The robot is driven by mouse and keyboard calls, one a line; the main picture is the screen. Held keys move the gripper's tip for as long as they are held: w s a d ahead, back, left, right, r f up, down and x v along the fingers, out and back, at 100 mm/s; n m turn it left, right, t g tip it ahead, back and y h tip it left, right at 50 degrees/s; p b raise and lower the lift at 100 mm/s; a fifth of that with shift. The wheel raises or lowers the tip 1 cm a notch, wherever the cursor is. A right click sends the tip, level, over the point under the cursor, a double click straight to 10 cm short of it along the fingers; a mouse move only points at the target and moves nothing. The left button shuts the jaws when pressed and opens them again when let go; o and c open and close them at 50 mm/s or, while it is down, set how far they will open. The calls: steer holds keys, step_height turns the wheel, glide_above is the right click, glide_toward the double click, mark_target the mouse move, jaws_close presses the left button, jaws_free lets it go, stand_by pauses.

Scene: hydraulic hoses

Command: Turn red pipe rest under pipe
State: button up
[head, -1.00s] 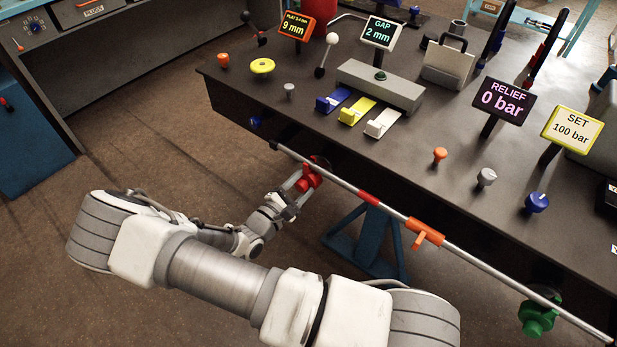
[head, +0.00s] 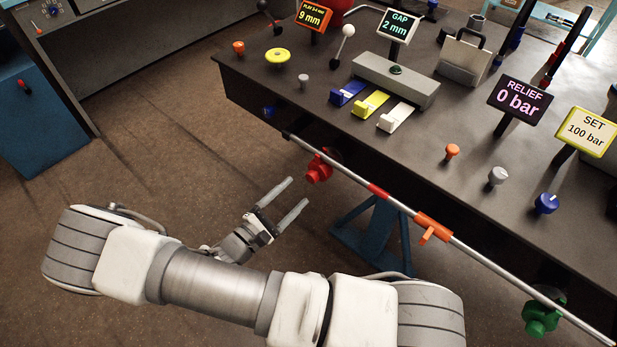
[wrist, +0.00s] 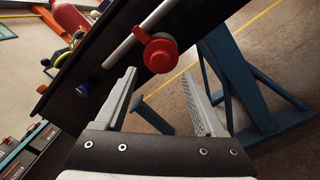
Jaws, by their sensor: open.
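The red pipe rest (head: 318,169) sits on the front side of the bench, beside the left part of the long grey pipe (head: 349,174). In the wrist view the red rest (wrist: 160,55) shows as a round knob with a flange, lying ahead of the fingertips, and the pipe (wrist: 124,46) runs up to it; I cannot tell whether they touch. My gripper (head: 290,198) is open and empty, below and left of the rest, with a clear gap to it. In the wrist view my gripper (wrist: 165,82) has its two fingers spread apart below the rest.
The pipe carries a red band (head: 378,191) and an orange clamp with a handle (head: 433,228). A green rest (head: 541,317) is at the right end. A blue stand (head: 376,235) stands under the bench (head: 300,105). The floor in front is open at left.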

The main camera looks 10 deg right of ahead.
steer(key=v, duration=0.6)
steer(key=shift+s+a, duration=0.2)
steer(key=shift+a, duration=0.1)
steer(key=s+d+r+m+g+y+p, duration=0.1)
steer(key=s+d+r+m+y+p, duration=0.2)
steer(key=r, duration=1.1)
steer(key=s+d+r+m+g+y+p, duration=0.2)
steer(key=s+d+r+m+y+p, duration=0.2)
steer(key=r, duration=1.1)
steer(key=s+d+r+m+g+y+p, duration=0.2)
steer(key=s+d+r+m+y+p, duration=0.2)
steer(key=r+m+y, duration=0.4)
step_height(320, 180, up, 7)
steer(key=shift+d+r+m+p, duration=0.15)
steer(key=shift+d+m+p, duration=0.4)
steer(key=shift+d, duration=0.35)
